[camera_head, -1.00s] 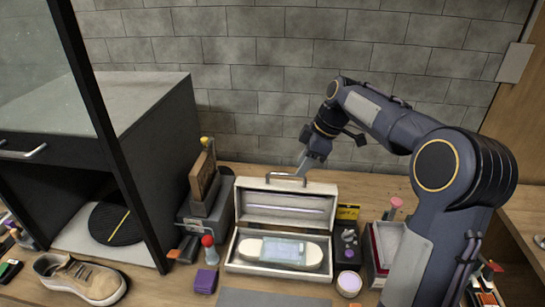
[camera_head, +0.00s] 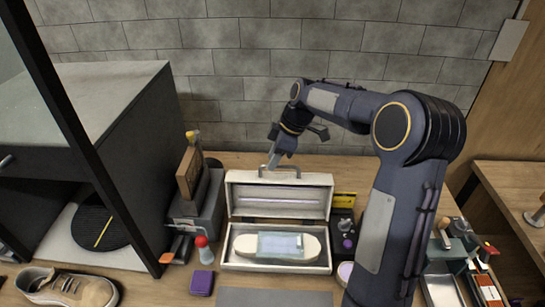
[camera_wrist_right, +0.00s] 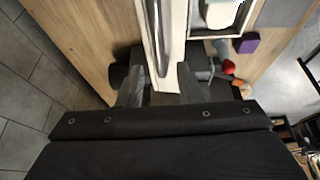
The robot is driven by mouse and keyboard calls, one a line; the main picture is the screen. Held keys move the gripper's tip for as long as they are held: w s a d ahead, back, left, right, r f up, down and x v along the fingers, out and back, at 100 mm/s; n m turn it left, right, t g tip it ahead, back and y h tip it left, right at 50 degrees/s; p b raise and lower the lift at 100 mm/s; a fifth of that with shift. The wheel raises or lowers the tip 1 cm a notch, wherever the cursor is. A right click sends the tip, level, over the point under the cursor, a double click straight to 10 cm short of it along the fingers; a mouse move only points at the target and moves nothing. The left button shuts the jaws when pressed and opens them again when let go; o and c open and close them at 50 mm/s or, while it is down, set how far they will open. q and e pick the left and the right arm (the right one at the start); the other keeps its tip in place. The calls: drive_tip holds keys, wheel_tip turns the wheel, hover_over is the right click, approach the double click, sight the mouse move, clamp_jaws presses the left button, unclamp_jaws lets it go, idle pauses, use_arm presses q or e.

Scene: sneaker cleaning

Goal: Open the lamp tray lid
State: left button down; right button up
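The lamp tray (camera_head: 228,266) is a pale box on the bench, near the middle of the head view. Its lid (camera_head: 278,178) stands up, hinged open at the back, with a long lamp tube (camera_head: 278,201) inside. A cream object with a light-blue panel (camera_head: 310,246) lies in the tray. My left gripper is out of view.
A dark cabinet (camera_head: 110,110) stands at left. A grey stand with a brown brush (camera_head: 190,175), a red-capped bottle (camera_head: 204,250) and a purple block (camera_head: 202,283) are left of the tray. A sneaker (camera_head: 65,288) lies front left. Dark small items (camera_head: 343,235) stand right.

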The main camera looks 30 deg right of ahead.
drive_tip(key=shift+a+f, duration=0.15)
drive_tip(key=shift+f, duration=0.3)
drive_tip(key=shift+c, duration=0.3)
clamp_jaws()
